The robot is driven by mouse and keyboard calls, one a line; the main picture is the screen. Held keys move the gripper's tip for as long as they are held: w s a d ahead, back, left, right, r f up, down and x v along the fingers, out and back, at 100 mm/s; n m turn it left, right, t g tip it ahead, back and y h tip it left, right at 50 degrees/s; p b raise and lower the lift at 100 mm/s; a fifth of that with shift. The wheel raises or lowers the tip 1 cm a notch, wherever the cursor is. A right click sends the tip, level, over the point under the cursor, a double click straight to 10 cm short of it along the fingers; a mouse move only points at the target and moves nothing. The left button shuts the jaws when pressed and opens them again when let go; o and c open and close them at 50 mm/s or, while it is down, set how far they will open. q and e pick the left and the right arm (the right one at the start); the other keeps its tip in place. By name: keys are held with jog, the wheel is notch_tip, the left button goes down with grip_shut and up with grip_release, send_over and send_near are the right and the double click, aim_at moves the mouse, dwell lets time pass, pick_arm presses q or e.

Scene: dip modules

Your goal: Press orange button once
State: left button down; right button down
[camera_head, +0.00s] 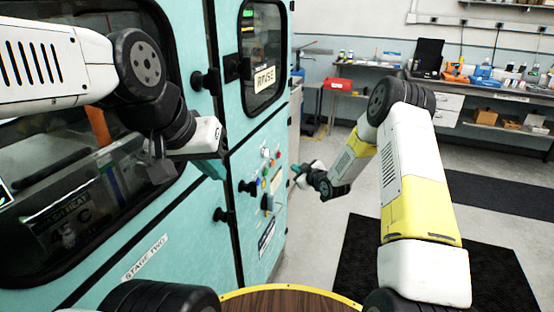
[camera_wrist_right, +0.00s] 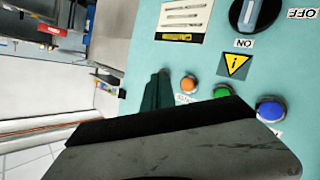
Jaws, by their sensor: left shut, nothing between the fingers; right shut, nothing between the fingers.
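The orange button (camera_wrist_right: 189,84) is a small round button in a metal ring on the teal panel (camera_wrist_right: 140,40) in the right wrist view. A green button (camera_wrist_right: 222,91) and a blue button (camera_wrist_right: 270,109) stand to its right. My right gripper (camera_wrist_right: 159,78) is shut and empty; its teal fingertips are just left of the orange button in that view, and I cannot tell whether they touch the panel. In the head view my right gripper (camera_head: 298,170) is beside the panel's right edge. My left gripper (camera_head: 212,165) is shut and empty, in front of the teal cabinet.
A large dark rotary switch (camera_wrist_right: 252,14) and a yellow warning label (camera_wrist_right: 235,65) are near the buttons. The teal cabinet has dark handles (camera_head: 207,81) and a RINSE window (camera_head: 263,60). A cluttered workbench (camera_head: 480,92) stands at the back right. Floor between is open.

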aim_at(272, 163)
jog(key=shift+w+a, duration=0.3)
jog(key=shift+a, duration=0.55)
jog(key=shift+w+a, duration=0.25)
jog(key=shift+a, duration=0.6)
jog(key=shift+w+a, duration=0.3)
jog(key=shift+a, duration=0.55)
jog(key=shift+a, duration=0.1)
jog(key=shift+w+a, duration=0.1)
jog(key=shift+a, duration=0.2)
